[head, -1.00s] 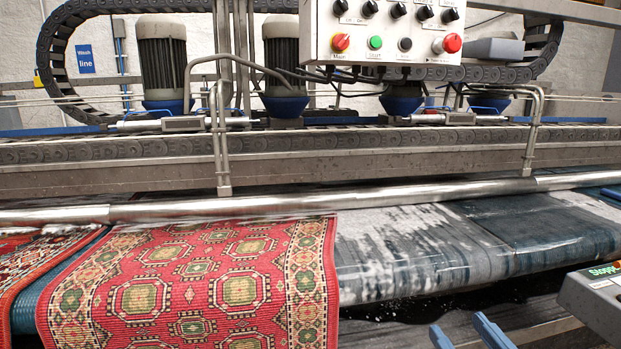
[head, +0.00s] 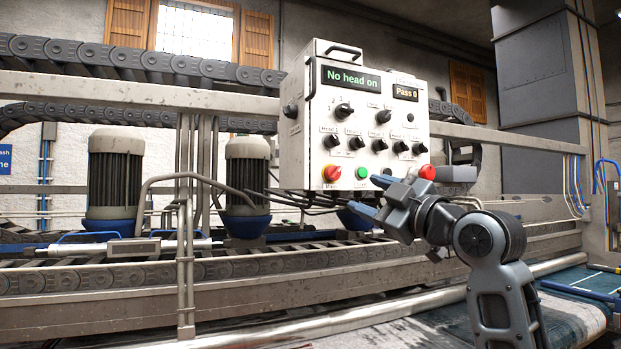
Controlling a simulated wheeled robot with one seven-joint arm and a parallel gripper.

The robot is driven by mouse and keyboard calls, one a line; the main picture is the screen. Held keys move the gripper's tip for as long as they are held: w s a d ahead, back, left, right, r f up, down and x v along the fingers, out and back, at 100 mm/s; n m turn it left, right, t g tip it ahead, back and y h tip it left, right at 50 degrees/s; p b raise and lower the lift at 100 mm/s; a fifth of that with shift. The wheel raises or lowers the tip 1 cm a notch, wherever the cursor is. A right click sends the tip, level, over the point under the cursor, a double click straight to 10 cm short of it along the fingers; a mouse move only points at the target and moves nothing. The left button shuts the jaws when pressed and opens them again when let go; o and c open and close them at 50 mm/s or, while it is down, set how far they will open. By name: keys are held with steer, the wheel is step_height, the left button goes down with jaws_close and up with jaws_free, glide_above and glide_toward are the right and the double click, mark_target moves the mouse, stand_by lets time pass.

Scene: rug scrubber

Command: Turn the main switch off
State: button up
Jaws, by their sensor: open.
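The main switch (head: 331,173) is a red rotary knob on a yellow plate, at the lower left of the white control box (head: 314,120). A small label sits under it; its handle's exact angle is too small to tell. My gripper (head: 362,195) is in front of the box's lower edge, to the right of and slightly below the switch. Its blue fingers are apart, point left and hold nothing. I cannot tell how far the fingertips are from the box face.
A green button (head: 361,173) and a red stop button (head: 428,172) share the switch's row; black knobs sit above. Displays read "No head on" (head: 351,78) and "Pass 0" (head: 405,93). A bent metal rail (head: 180,178) and motors (head: 115,172) stand left.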

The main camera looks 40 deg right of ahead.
mark_target(338, 175)
steer(key=shift+n, duration=0.4)
steer(key=w+r, duration=0.1)
steer(key=w, duration=0.1)
steer(key=w+r+p, duration=0.1)
steer(key=w, duration=0.1)
steer(key=w+r+p, duration=0.1)
steer(key=w+r, duration=0.1)
steer(key=shift+w, duration=0.4)
steer(key=shift+w+d, duration=0.1)
steer(key=shift+w, duration=0.55)
steer(key=shift+c, duration=0.3)
steer(key=shift+f, duration=0.1)
steer(key=c, duration=0.9)
